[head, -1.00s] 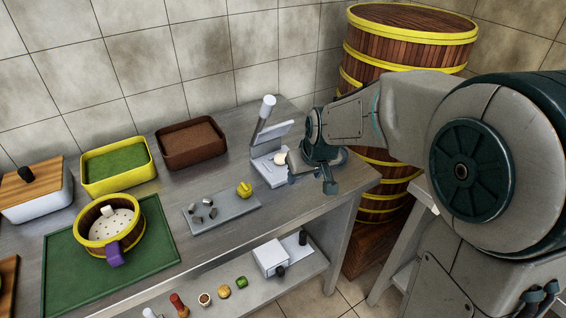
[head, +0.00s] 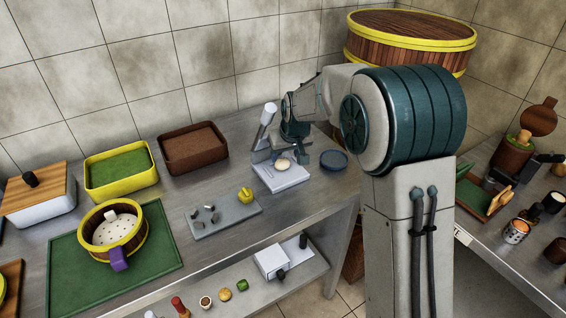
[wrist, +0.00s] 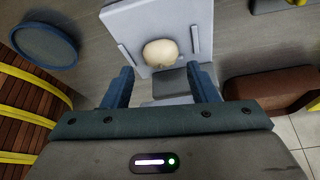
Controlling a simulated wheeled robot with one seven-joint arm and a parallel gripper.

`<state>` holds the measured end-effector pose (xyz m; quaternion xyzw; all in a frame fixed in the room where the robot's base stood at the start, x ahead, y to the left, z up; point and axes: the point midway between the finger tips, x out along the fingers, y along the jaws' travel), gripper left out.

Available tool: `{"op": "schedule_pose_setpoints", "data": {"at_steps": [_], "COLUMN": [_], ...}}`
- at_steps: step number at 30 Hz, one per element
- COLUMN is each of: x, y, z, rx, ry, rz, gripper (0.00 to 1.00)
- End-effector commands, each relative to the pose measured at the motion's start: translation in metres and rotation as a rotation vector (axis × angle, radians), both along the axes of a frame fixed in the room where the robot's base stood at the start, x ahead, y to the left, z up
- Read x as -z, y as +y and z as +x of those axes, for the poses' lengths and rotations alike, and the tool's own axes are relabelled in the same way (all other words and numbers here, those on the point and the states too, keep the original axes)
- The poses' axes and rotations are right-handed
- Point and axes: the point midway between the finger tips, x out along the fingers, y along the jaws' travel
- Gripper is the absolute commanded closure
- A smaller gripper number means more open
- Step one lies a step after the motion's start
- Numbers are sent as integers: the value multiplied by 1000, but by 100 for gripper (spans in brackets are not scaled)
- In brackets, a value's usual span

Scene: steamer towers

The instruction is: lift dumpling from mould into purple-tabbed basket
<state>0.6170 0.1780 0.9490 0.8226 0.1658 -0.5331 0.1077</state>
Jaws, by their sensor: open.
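The pale round dumpling (head: 283,163) sits on the light grey mould (head: 287,180), whose upright handle (head: 266,118) stands behind it. It also shows in the wrist view (wrist: 160,52), on the mould's plate (wrist: 128,16). My gripper (wrist: 163,80) is open and empty, its two blue fingers apart on either side of the view's middle, with the dumpling ahead of and between them. In the head view my gripper (head: 297,155) is just behind the dumpling, not visibly touching it. The purple-tabbed basket (head: 141,242), wooden with yellow bands, stands on the green mat at left; a small white piece (head: 110,216) is inside.
A grey board (head: 228,222) with small dark pieces and a yellow item lies between mould and basket. Yellow (head: 122,185) and brown (head: 194,158) bins stand along the back. A blue round dish (head: 334,160) is right of the mould. A large wooden steamer tower (head: 400,50) stands behind my arm.

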Motion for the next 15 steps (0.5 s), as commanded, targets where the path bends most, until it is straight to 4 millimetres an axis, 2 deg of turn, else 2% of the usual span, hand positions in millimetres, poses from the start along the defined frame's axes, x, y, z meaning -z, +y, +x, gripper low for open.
{"op": "schedule_pose_setpoints", "data": {"at_steps": [9, 15], "x": [37, 46], "y": [6, 8], "z": [15, 19], "rx": [1, 1], "ry": [3, 1], "rz": [-1, 0], "gripper": [47, 47]}}
